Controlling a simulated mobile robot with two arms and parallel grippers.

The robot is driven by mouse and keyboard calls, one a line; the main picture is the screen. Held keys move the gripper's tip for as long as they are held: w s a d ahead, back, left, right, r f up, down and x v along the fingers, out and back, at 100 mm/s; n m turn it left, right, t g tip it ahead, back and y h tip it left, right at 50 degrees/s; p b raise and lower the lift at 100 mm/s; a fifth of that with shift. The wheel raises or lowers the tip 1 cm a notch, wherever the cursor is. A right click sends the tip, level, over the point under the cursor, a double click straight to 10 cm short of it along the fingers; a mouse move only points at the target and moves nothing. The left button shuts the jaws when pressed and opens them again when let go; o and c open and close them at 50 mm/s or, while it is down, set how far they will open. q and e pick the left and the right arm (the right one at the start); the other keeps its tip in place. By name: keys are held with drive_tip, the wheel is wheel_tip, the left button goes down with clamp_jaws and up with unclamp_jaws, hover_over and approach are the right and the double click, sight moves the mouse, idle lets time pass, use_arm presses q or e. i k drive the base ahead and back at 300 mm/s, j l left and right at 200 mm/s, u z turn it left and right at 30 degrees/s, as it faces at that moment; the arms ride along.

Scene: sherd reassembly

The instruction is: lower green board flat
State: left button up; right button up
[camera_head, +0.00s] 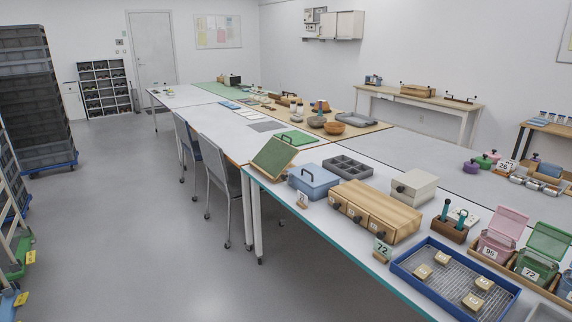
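A green board (275,157) with a light wooden edge stands tilted near the left edge of the white table, left of a blue box. Its green face is turned toward me. I cannot tell what holds it up. Behind it, a second, brighter green flat piece (299,138) lies on the table, with a dark handle shape at its near side. Neither of my grippers shows in the head view.
On the near table are the blue box (314,181), a grey compartment tray (348,167), wooden drawers (375,209) and a blue-rimmed tray (405,270). Grey chairs (220,175) stand along the table's left side. The floor (150,230) further left is clear.

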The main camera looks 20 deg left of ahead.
sight(274, 156)
drive_tip(key=u, duration=1.05)
drive_tip(key=i+j+u, duration=0.25)
drive_tip(key=i+u, duration=0.15)
drive_tip(key=i, duration=0.3)
drive_tip(key=i+u, duration=0.4)
drive_tip(key=i, duration=1.2)
drive_tip(key=i+z, duration=0.1)
drive_tip(key=i, duration=0.75)
drive_tip(key=i+j, duration=0.15)
drive_tip(key=i, duration=0.75)
drive_tip(key=i+l+z, duration=0.25)
drive_tip(key=i, duration=0.35)
drive_tip(key=i+z, duration=0.25)
drive_tip(key=i, duration=0.35)
drive_tip(key=i+j+z, duration=0.15)
drive_tip(key=i+z, duration=0.15)
drive_tip(key=i, duration=0.35)
drive_tip(key=i+j+z, duration=0.25)
drive_tip(key=i, duration=0.35)
drive_tip(key=z, duration=0.5)
drive_tip(key=i+z, duration=0.15)
drive_tip(key=z, duration=0.35)
drive_tip(key=j+z, duration=0.1)
drive_tip(key=z, duration=0.4)
drive_tip(key=i+j+z, duration=0.1)
drive_tip(key=z, duration=0.4)
drive_tip(key=j+z, duration=0.1)
drive_tip(key=z, duration=0.4)
